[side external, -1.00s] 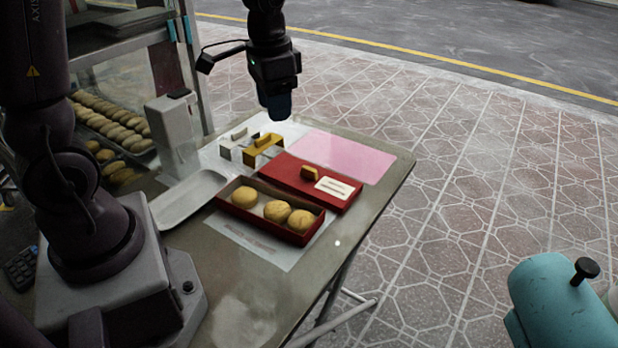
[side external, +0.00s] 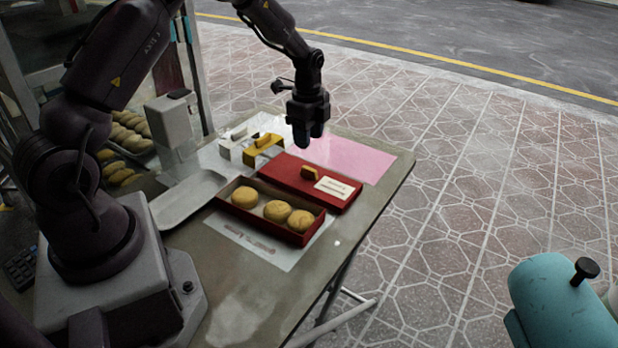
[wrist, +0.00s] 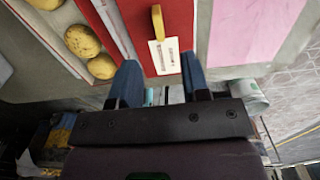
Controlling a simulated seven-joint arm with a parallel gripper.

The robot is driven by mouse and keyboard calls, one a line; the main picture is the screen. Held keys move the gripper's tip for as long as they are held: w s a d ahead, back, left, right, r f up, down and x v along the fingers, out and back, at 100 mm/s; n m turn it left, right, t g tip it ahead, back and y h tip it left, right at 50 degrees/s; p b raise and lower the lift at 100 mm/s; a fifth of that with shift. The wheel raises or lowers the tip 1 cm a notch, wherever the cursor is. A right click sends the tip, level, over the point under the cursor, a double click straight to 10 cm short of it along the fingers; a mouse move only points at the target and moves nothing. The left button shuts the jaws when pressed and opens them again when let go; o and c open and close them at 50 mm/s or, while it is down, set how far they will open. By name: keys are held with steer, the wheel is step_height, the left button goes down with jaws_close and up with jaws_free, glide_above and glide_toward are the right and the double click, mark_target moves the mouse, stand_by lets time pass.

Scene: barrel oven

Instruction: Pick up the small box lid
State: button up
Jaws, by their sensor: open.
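The small box lid (side external: 285,172) is red, with a yellow handle block (side external: 311,172) and a white label (side external: 338,188). It lies flat on the table beside the open red box (side external: 262,228), which holds three round buns. My gripper (side external: 308,142) is open and empty, pointing down above the far side of the lid and apart from it. In the wrist view, the lid (wrist: 176,15) with its yellow handle (wrist: 157,22) lies ahead of my two blue fingertips (wrist: 160,72).
A yellow stand (side external: 263,148) and white pieces are behind the lid. A pink mat (side external: 355,158) lies to its right. A white tray (side external: 185,200) and a white dispenser (side external: 170,125) stand left. The table (side external: 235,305) is clear in front.

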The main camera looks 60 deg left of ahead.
mark_target(309, 168)
steer(key=f, duration=0.9)
steer(key=shift+d+f, duration=0.2)
steer(key=shift+f, duration=0.15)
jaws_close()
